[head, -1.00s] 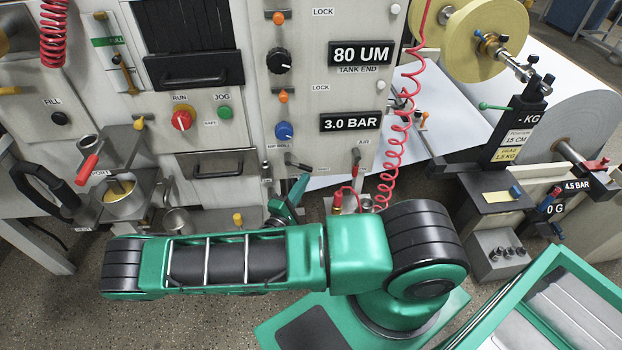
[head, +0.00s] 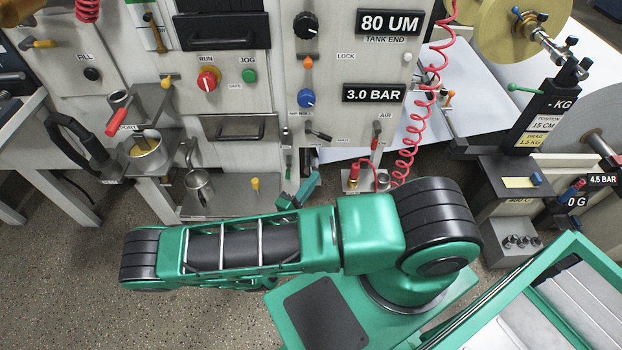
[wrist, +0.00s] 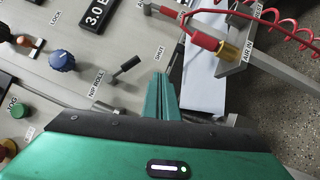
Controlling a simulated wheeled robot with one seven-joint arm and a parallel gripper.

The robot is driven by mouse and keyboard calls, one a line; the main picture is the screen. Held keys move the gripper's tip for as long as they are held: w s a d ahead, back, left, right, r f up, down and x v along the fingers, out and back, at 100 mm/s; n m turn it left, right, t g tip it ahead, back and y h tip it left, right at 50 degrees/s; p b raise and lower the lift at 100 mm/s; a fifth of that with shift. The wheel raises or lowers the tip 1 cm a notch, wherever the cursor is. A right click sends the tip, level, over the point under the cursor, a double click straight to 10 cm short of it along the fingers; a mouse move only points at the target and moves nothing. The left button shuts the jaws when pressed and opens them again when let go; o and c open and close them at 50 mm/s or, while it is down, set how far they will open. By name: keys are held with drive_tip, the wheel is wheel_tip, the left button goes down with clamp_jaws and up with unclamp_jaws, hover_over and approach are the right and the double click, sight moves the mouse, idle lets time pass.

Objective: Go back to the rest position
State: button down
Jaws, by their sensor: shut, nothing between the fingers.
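My gripper (wrist: 160,97) shows in the wrist view with its two green fingers together and nothing between them. In the head view my gripper (head: 316,178) is a small green shape just beyond my folded arm, low in front of the panel. My arm lies across the lower middle of the head view and hides part of the floor and the machine's base.
The panel holds a red RUN knob (head: 208,80), a blue knob (head: 306,98) and a red coiled hose (head: 408,150). A metal cup (head: 147,158) sits at left. A green-rimmed tray (head: 570,246) is at lower right. Open floor lies at lower left.

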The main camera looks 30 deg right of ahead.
idle(0.3)
drive_tip(key=s+d+r+m+g+y, duration=0.3)
drive_tip(key=r+m+g, duration=0.15)
drive_tip(key=r, duration=0.25)
drive_tip(key=s+d+r+m+g+y, duration=0.2)
drive_tip(key=d+r+m+g+y, duration=0.15)
drive_tip(key=r+g, duration=0.2)
drive_tip(key=s+d+r+m+g+y, duration=0.2)
drive_tip(key=s+r+m+g+y, duration=0.15)
drive_tip(key=r, duration=0.35)
drive_tip(key=s+r+m+t+y, duration=0.3)
drive_tip(key=s+r+y, duration=0.4)
drive_tip(key=s+r, duration=0.7)
drive_tip(key=shift+s+r+t+y, duration=0.3)
drive_tip(key=shift+r+t, duration=0.35)
drive_tip(key=shift+r, duration=0.2)
